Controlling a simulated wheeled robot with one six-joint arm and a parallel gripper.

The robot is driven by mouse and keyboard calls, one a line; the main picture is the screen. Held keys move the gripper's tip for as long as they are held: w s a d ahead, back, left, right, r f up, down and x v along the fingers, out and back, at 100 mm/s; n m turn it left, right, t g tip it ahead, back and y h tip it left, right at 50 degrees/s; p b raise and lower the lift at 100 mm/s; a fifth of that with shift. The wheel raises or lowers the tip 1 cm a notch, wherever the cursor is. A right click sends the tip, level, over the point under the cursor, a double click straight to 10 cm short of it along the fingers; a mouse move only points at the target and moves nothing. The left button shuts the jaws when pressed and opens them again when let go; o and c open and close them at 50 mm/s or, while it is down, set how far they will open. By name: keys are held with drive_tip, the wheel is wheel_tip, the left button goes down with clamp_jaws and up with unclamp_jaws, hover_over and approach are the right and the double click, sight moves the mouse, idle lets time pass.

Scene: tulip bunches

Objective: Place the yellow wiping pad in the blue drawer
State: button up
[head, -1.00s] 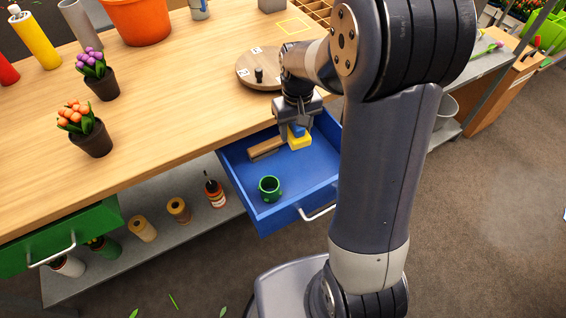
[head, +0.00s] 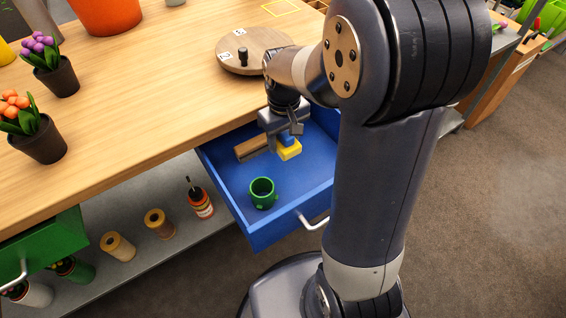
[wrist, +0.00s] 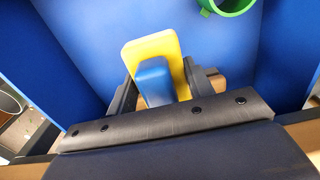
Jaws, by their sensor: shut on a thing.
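The yellow wiping pad (head: 289,151) has a blue grip on top. It is inside the open blue drawer (head: 268,230), in the far part. My gripper (head: 284,136) reaches down into the drawer and is shut on the pad's blue grip. In the wrist view the pad (wrist: 150,48) shows between the two fingers (wrist: 158,88), above the blue drawer floor (wrist: 90,40). I cannot tell whether the pad touches the floor.
A green mug (head: 262,193) stands in the drawer's near part. A brown wooden block (head: 252,148) lies left of the pad. The green drawer (head: 50,240) is at the left. Potted flowers (head: 38,140) and a round wooden board (head: 232,58) stand on the worktop.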

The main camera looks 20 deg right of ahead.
sight(284, 168)
wheel_tip(284, 168, down, 9)
drive_tip(key=shift+f+b, duration=0.1)
drive_tip(key=shift+b, duration=0.95)
drive_tip(key=shift+f, duration=0.1)
drive_tip(key=o, duration=1)
wheel_tip(284, 168, up, 12)
drive_tip(key=p, duration=0.3)
drive_tip(key=shift+p, duration=0.3)
